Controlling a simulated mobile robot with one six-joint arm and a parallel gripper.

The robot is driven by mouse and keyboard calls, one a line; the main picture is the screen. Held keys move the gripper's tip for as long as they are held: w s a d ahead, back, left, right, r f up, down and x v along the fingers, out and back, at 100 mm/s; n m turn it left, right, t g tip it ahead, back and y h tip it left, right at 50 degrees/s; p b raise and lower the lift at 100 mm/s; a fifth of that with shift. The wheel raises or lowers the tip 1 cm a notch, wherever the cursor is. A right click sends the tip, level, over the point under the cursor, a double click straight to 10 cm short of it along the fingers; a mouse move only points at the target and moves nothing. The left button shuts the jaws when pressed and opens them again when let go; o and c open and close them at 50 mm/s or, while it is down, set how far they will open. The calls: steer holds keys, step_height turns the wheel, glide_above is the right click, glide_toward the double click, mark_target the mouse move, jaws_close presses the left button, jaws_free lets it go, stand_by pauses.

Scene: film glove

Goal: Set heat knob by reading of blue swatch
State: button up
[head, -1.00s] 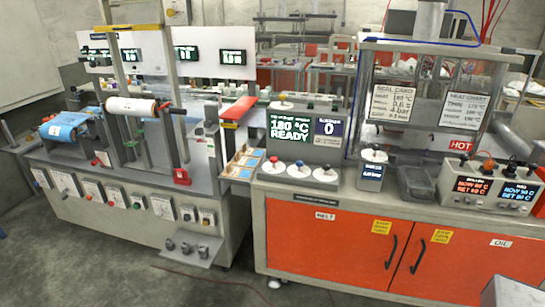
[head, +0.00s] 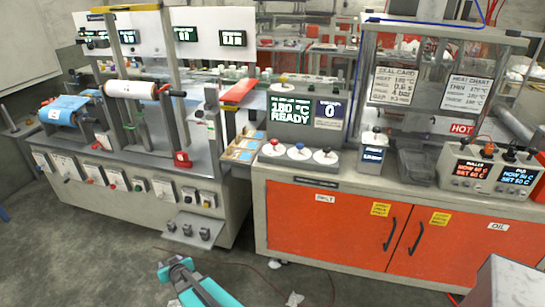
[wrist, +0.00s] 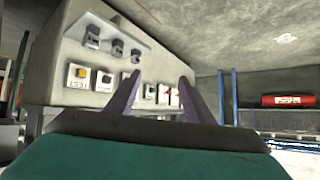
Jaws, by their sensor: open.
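My gripper (head: 178,264) is low in front of the machines in the head view, apart from them. In the wrist view its two fingers (wrist: 160,82) are spread with nothing between them. Blue film (head: 63,109) is on the left machine, and a tray (head: 237,154) holds small blue pieces; I cannot tell which is the swatch. The heat chart card (head: 470,92) hangs at the right, its small print hard to read. A display (head: 290,110) reads 180 °C READY. Which knob is the heat knob is unclear.
A ledge (head: 187,230) with three dark knobs juts from the left machine. A HOT sign (head: 461,129) marks the press. The floor ahead is mostly open.

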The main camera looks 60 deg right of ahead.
steer(key=w+d+r+m+t+h, duration=0.1)
steer(key=d+r+t+h, duration=0.1)
steer(key=d+r, duration=0.95)
steer(key=d+r+t+h, duration=0.1)
steer(key=d+r+t, duration=0.1)
steer(key=d+r, duration=0.9)
steer(key=m+g+h, duration=0.1)
steer(key=m+h, duration=0.2)
steer(key=h, duration=0.3)
glide_toward(274, 144)
steer(key=shift+w+d+r+p, duration=0.35)
steer(key=shift+d+r+p, duration=0.15)
steer(key=shift+d, duration=0.2)
steer(key=shift+w+d, duration=0.15)
steer(key=shift+p+x, duration=1.6)
steer(key=shift+x, duration=5.15)
steer(key=shift+d+f, duration=0.1)
steer(key=shift+f, duration=0.1)
